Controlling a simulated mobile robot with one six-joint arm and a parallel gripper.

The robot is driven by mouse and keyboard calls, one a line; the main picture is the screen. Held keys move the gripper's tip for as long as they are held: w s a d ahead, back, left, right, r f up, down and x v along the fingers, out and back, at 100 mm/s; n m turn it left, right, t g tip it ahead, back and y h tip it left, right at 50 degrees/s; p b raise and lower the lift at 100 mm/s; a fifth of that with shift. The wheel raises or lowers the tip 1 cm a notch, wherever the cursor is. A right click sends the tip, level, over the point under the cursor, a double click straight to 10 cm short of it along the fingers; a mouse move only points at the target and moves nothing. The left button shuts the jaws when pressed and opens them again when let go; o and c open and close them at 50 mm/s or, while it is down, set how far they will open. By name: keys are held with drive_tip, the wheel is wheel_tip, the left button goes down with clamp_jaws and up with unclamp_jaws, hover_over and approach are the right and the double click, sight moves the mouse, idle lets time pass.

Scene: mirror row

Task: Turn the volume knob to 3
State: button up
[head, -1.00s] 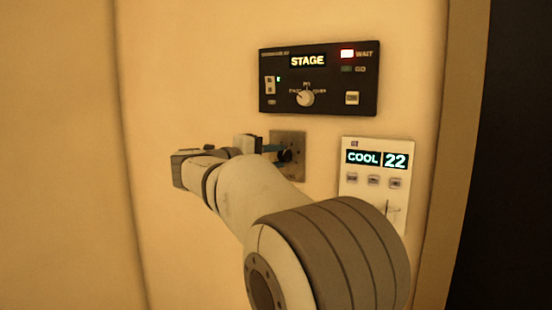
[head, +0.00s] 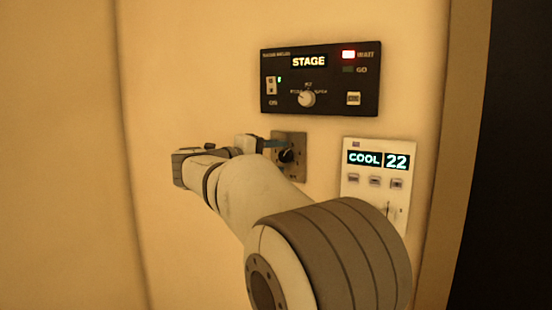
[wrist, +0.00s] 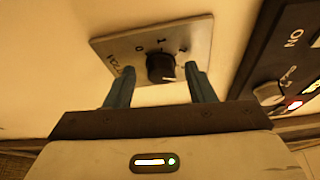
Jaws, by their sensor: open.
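The volume knob is a round black knob (wrist: 160,68) on a square grey metal plate (wrist: 114,42) with printed marks; 0 and 1 are readable. A pale line shows on the knob's near lower side, but I cannot tell which number it marks. In the head view the knob (head: 286,156) and its plate (head: 301,143) sit on the wall beyond my arm. My gripper (wrist: 161,71) is open, its two blue fingers apart, one to each side of the knob in the wrist view. I see no contact, and how far the tips reach is unclear. It also shows in the head view (head: 274,144).
A black STAGE panel (head: 320,80) with a white knob (head: 307,99) and a lit red WAIT lamp (head: 348,54) is above. A white thermostat (head: 376,171) reading COOL 22 is to the right. The wall at left is bare.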

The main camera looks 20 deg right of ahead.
drive_tip(key=p+v, duration=0.1)
drive_tip(key=v, duration=0.7)
drive_tip(key=shift+p, duration=0.35)
drive_tip(key=shift+d, duration=0.1)
